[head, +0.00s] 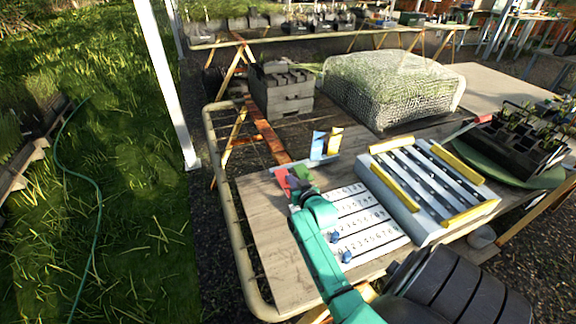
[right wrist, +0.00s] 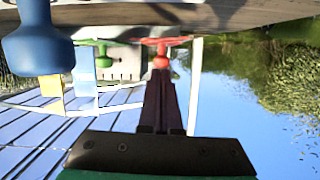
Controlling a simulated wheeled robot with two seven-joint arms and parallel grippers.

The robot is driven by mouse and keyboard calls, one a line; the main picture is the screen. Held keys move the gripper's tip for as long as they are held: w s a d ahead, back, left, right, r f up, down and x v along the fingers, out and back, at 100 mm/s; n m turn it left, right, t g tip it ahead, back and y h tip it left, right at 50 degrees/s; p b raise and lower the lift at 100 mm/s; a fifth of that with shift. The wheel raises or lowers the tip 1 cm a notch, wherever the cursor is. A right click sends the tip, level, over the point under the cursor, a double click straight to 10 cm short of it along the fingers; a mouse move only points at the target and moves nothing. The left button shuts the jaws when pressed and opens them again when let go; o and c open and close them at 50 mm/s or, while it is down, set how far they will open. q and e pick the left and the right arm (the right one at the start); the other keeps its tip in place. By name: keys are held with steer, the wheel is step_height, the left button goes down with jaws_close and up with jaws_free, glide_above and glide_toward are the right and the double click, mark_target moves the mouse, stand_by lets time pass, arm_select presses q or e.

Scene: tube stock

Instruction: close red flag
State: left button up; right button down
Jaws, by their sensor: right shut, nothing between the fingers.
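The red flag (head: 282,181) is at the left end of a short flag row on the wooden table, partly hidden by my right gripper (head: 295,189). It looks folded low, and in the right wrist view the red flag (right wrist: 163,42) shows nearly edge-on with a red knob. My right gripper (right wrist: 160,80) is shut and empty, its tips right at the knob; I cannot tell whether they touch. The green flag (head: 303,174) beside it is also low. The blue flag (head: 318,146) and yellow flag (head: 335,141) stand upright. My left gripper is out of view.
A white number board (head: 372,234) with blue pegs (head: 346,257) lies right of my arm. A grey rack with yellow bars (head: 410,210) stands further right. A netted crop cover (head: 390,85) and grey crates (head: 285,90) are behind. A rail (head: 222,170) borders the table's left side.

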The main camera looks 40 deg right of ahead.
steer(key=shift+s+a+f, duration=0.1)
steer(key=shift+s+f, duration=0.05)
steer(key=shift+s+a, duration=0.1)
steer(key=shift+s, duration=0.2)
steer(key=v, duration=1.3)
steer(key=shift+s+r, duration=0.3)
steer(key=shift+r, duration=0.05)
steer(key=shift+a, duration=0.1)
